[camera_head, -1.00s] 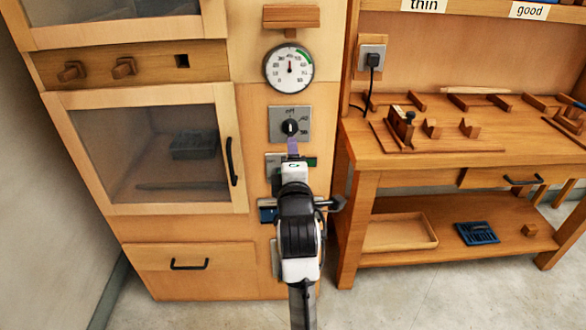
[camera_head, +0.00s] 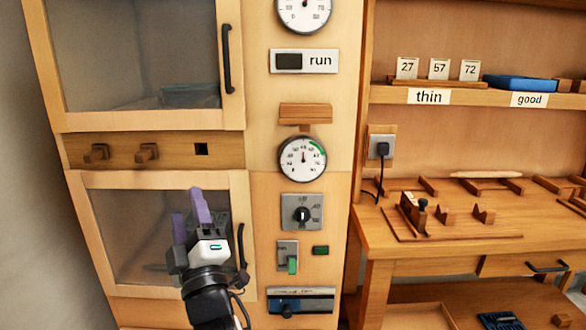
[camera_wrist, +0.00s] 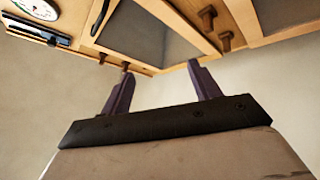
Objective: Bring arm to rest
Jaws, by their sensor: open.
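My gripper (camera_head: 187,213) has purple fingers and stands in front of the lower glass door (camera_head: 118,220) of the wooden cabinet in the head view. In the wrist view its two fingers (camera_wrist: 157,85) are spread apart with nothing between them. My gripper is open and empty. My forearm hides part of the lower door.
A workbench (camera_head: 470,240) with wooden jigs stands at the right. A shelf (camera_head: 480,97) above it holds number cards and a blue item (camera_head: 520,83). A black door handle (camera_head: 242,246) is close to the right of my gripper. Wooden pegs (camera_head: 146,152) stick out above the lower door.

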